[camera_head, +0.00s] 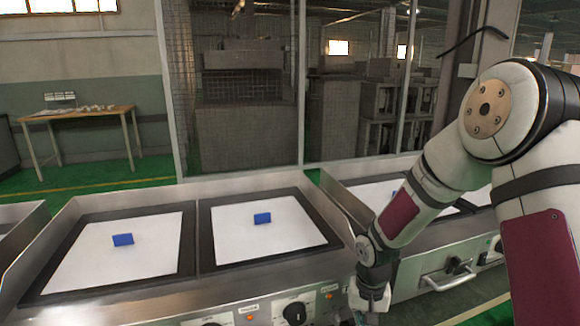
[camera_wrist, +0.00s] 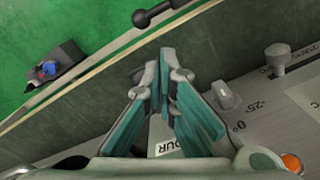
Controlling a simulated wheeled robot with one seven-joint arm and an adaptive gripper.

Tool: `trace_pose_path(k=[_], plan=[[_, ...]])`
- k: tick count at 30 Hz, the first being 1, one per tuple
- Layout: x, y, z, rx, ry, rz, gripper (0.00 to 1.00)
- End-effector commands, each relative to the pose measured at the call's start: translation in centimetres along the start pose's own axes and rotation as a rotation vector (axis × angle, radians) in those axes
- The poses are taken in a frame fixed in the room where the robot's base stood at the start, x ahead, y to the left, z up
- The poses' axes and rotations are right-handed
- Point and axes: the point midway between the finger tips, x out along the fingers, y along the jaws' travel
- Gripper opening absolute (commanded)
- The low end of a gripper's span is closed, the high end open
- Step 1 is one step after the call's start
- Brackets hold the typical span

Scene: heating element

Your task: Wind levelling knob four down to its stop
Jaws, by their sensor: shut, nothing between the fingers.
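My gripper (camera_wrist: 172,72) points away from the camera in the wrist view, its two teal-padded fingers close together and empty. In the head view my gripper (camera_head: 372,305) hangs low in front of the steel unit, partly cut by the bottom edge. A small grey knob (camera_wrist: 226,95) stands on the metal panel to the right of the fingers, apart from them. A second grey knob (camera_wrist: 276,57) stands farther right, beside printed temperature marks. I cannot tell which knob, if either, is number four, nor how far it is wound.
An orange lamp (camera_wrist: 292,163) sits at the lower right of the panel. The head view shows a steel unit (camera_head: 190,297) with white plates, each bearing a blue block (camera_head: 123,240), and a dark dial (camera_head: 294,312) on its front. A handle (camera_head: 447,276) sticks out at right.

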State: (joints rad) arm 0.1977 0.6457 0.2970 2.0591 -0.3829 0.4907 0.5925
Motion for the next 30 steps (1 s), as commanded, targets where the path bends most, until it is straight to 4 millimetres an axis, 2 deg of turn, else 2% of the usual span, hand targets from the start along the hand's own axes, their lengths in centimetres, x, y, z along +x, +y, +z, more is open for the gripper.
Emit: trace_pose_path(k=[30], plan=[[-0.1, 1.6, -0.2, 0.003, 0.005, 0.0, 0.0]])
